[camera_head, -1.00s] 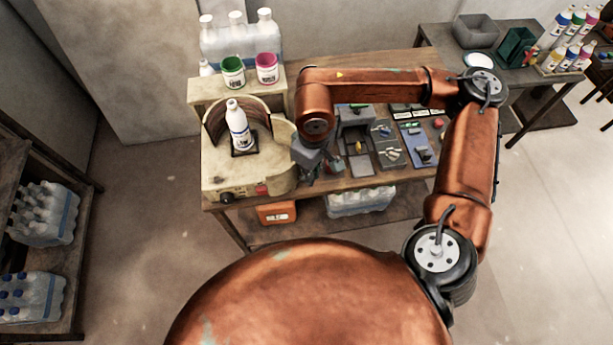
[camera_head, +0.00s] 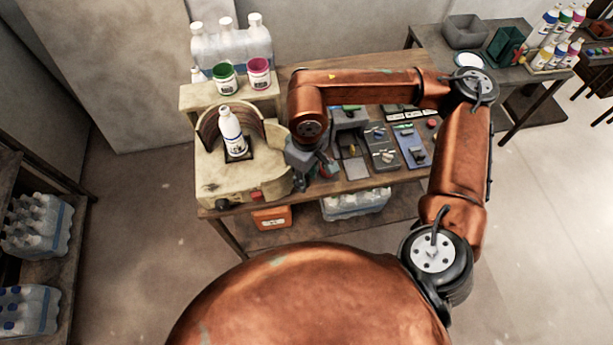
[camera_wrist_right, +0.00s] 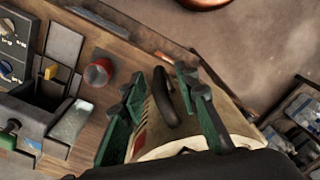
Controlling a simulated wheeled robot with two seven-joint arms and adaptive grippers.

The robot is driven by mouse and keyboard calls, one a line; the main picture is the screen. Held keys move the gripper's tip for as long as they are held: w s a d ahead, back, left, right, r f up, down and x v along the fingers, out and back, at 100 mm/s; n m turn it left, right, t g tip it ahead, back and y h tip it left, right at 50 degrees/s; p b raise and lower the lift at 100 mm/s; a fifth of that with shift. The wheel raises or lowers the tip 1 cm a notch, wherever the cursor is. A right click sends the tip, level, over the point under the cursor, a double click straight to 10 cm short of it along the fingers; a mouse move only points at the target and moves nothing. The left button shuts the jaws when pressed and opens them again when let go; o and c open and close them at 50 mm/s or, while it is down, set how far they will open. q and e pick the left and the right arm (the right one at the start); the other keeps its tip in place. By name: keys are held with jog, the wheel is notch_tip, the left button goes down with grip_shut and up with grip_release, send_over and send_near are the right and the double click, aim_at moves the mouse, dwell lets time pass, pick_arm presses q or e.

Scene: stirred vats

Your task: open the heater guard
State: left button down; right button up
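The heater (camera_head: 222,178) is a cream machine at the left end of the workbench. A white bottle (camera_head: 231,132) stands upright on its dark plate. A curved guard wall with a brown inner face (camera_head: 211,127) stands behind and beside the bottle; its front is open to view. My right gripper (camera_head: 299,184) is at the heater's right side. In the right wrist view, its green fingers (camera_wrist_right: 165,118) are apart, with a black curved handle (camera_wrist_right: 166,97) on the cream body between them. I cannot tell whether they touch it. My left gripper is not in view.
Green (camera_head: 225,77) and pink (camera_head: 259,74) paint pots stand on the ledge behind the heater. A grey holder and tool trays (camera_head: 381,148) lie right of my gripper. A red button (camera_wrist_right: 97,72) sits near the fingers. An orange box (camera_head: 272,218) is on the shelf below.

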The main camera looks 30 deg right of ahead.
notch_tip(320, 180, up, 12)
jog(key=shift+f, duration=0.1)
dwell(0.8)
